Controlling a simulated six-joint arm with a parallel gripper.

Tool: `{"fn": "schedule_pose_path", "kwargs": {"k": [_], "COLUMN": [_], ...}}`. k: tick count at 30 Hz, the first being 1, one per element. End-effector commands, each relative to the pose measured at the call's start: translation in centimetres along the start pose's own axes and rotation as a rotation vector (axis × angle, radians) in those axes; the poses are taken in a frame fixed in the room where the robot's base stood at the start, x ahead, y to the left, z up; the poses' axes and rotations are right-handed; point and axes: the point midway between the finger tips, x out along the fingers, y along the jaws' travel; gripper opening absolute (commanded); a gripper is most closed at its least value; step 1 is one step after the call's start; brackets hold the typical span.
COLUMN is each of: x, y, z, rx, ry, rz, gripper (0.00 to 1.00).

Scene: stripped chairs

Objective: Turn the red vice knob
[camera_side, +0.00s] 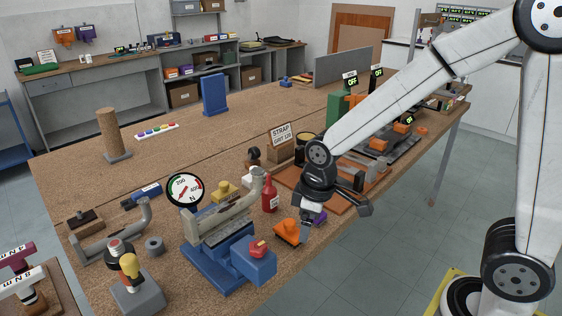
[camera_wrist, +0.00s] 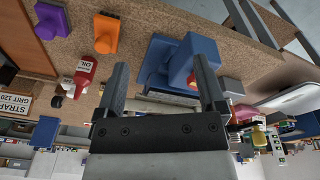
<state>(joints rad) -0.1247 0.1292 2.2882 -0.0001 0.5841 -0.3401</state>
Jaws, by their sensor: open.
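The blue vice (camera_side: 205,262) stands near the front edge of the bench in the side view, with a grey bar across its jaws. The red vice knob (camera_side: 258,247) sits on the blue block at its right end. My gripper (camera_side: 306,214) is above the bench, to the right of the knob and apart from it, close to the orange block. In the wrist view my gripper (camera_wrist: 163,66) has its fingers apart with nothing held. The blue vice (camera_wrist: 157,60) shows beyond them. A small part of the red knob (camera_wrist: 191,78) shows beside the right finger, which partly hides it.
An orange block (camera_side: 288,232) and a purple block (camera_side: 319,217) lie below my gripper. A red oil bottle (camera_side: 270,194) stands behind. A round force gauge (camera_side: 185,190) rises behind the vice. A yellow-knobbed fixture (camera_side: 132,275) is to its left. The bench's rear middle is mostly clear.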

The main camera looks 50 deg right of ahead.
Motion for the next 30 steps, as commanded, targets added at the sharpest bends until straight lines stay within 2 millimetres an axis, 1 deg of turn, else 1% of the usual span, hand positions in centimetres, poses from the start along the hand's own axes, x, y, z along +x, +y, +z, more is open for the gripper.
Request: {"fn": "schedule_pose_path", "kwargs": {"k": [1, 6, 9, 12, 15, 18, 25, 30], "x": [-0.3, -1.2, -1.8, -2.3, -2.5, -2.7, -2.6, -1.7], "y": [-0.5, -2.2, -3.2, -4.1, -4.7, -4.9, -5.0, -5.0], "z": [-1.5, -5.5, -7.4, -8.7, -9.5, -9.9, -9.9, -9.7], "rx": [-0.084, -0.36, -0.498, -0.605, -0.672, -0.703, -0.709, -0.707], "ry": [-0.013, -0.058, -0.079, -0.095, -0.106, -0.11, -0.111, -0.113], "rz": [-0.009, -0.041, -0.06, -0.076, -0.087, -0.091, -0.092, -0.093], "gripper": [0.89, 0.89, 0.89, 0.89, 0.89, 0.89, 0.89, 0.89]}}
